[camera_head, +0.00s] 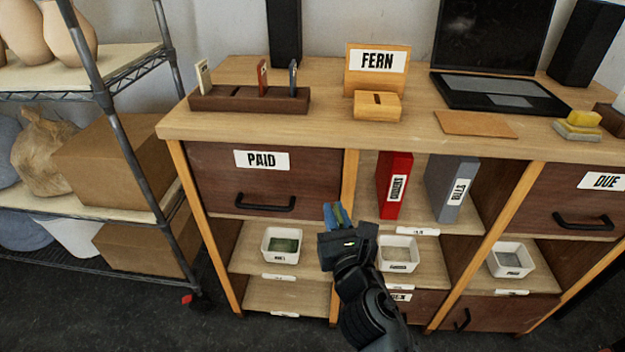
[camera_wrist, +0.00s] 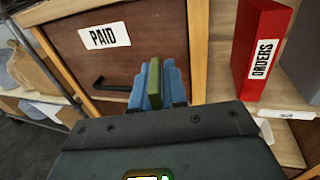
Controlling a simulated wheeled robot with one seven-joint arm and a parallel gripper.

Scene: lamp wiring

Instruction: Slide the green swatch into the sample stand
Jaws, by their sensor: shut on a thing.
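My gripper (camera_head: 336,214) is in front of the cabinet, below the tabletop and right of the PAID drawer's handle. In the wrist view its blue fingers are shut on the green swatch (camera_wrist: 154,84), which stands upright between them as a narrow strip. Its lower end is hidden by the gripper body. The sample stand (camera_head: 225,102) is a long dark brown block on the tabletop at the left. It holds a cream swatch (camera_head: 204,76), a red-brown swatch (camera_head: 262,75) and a blue swatch (camera_head: 293,76). A wider gap lies between the cream and red-brown ones.
A slotted wooden block (camera_head: 378,110) stands by the FERN sign (camera_head: 377,62). The tabletop's front edge (camera_head: 330,132) lies above my gripper. Red (camera_head: 394,186) and grey (camera_head: 450,188) binders stand in the cubby to the right. A laptop (camera_head: 500,92) is farther right.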

